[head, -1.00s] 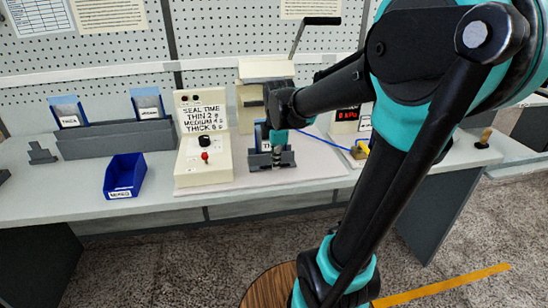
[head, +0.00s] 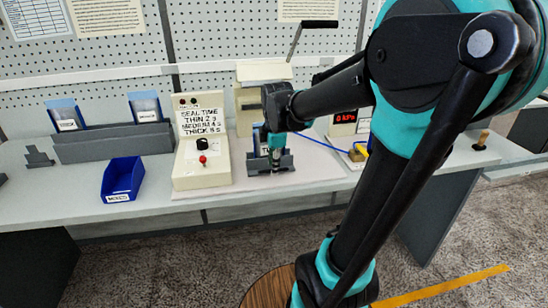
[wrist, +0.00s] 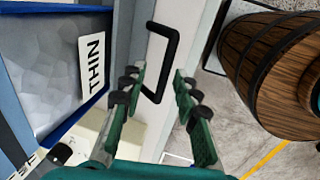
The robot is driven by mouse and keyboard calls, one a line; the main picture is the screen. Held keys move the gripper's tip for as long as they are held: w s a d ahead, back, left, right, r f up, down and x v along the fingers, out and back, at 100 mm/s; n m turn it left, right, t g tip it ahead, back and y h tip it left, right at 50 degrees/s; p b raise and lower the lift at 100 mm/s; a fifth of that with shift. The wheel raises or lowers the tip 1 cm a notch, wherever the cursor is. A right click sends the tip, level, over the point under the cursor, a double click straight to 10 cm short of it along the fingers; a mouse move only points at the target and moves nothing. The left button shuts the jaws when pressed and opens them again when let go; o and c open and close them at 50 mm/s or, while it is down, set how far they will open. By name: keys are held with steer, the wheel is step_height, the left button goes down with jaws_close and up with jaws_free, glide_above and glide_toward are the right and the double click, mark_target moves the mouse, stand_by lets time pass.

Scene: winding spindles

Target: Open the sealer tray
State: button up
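The cream sealer (head: 250,105) stands at the back of the bench, with a black lever on top, partly hidden by my arm. In the wrist view a black U-shaped handle (wrist: 173,45) sits on a pale panel (wrist: 145,75), which I take for the tray front. My gripper (wrist: 158,73) is open, its two fingers on either side of the handle's near end. Contact cannot be told. A blue-edged pouch marked THIN (wrist: 60,70) is left of the fingers.
The control box (head: 200,160) with a seal-time sign stands left of my gripper. A blue bin (head: 122,180) and a grey rack (head: 110,146) with two pouches are farther left. A pressure display (head: 345,118) and blue hose (head: 325,143) lie right.

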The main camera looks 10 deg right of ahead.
step_height(320, 180, up, 12)
steer(key=s, duration=0.2)
steer(key=shift+s+f, duration=0.15)
steer(key=shift+f, duration=0.05)
steer(key=shift+f, duration=0.1)
steer(key=s+d+f+m, duration=0.1)
steer(key=s+f+m, duration=0.2)
steer(key=f+m, duration=0.3)
steer(key=s+d+f+m+t, duration=0.1)
steer(key=s+f+m, duration=0.3)
steer(key=f, duration=0.5)
steer(key=s+d+f+m+t, duration=0.1)
steer(key=s+f+m, duration=0.3)
steer(key=f+m, duration=0.4)
steer(key=shift+d, duration=0.6)
